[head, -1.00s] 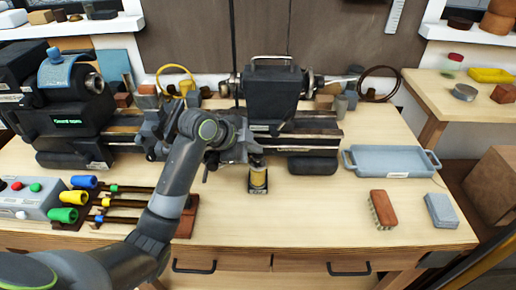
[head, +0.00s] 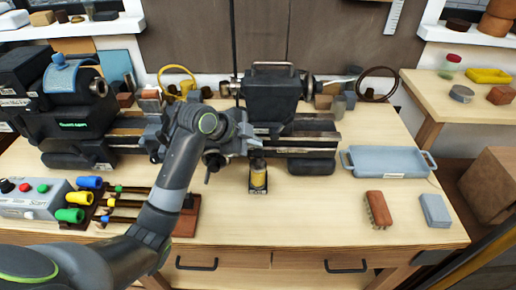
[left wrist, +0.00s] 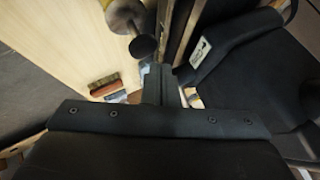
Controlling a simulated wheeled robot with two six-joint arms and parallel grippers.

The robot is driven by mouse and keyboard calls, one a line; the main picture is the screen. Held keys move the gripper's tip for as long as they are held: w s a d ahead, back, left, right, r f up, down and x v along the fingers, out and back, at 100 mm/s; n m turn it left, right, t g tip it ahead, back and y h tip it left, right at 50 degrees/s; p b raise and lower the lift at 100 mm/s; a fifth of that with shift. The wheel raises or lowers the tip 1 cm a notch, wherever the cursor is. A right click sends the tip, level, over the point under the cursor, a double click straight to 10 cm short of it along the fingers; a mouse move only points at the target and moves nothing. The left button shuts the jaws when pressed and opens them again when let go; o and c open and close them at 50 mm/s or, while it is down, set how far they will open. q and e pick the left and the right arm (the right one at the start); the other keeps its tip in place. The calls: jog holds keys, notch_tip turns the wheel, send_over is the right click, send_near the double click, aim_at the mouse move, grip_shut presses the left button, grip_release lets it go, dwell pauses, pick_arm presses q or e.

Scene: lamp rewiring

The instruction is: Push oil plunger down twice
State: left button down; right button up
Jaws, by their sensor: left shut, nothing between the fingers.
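A small oil can with a yellow body (head: 258,178) and a dark top stands upright on the workbench, in front of the lathe. My left gripper (head: 253,144) is shut and empty, just above and beside the can's top in the head view. In the left wrist view the shut fingers (left wrist: 160,86) point toward the scene, and the can (left wrist: 124,16) shows at the upper edge with its round dark plunger top (left wrist: 143,46) close to the fingertips. I cannot tell whether the fingers touch the plunger. My right gripper is in neither view.
The dark lathe (head: 272,100) runs along the back of the bench. A blue-grey tray (head: 388,161), a brush (head: 378,209) and a grey block (head: 435,210) lie to the right. Colored-handled tools (head: 110,204) and a control box (head: 36,200) are at the left. Bench space right of the can is clear.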

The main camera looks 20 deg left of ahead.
aim_at(254, 153)
pick_arm(q)
notch_tip(254, 153, up, 5)
jog(key=p, duration=0.4)
jog(key=shift+r+p, duration=0.1)
jog(key=shift+p, duration=0.3)
dwell(2.2)
jog(key=shift+a, duration=0.1)
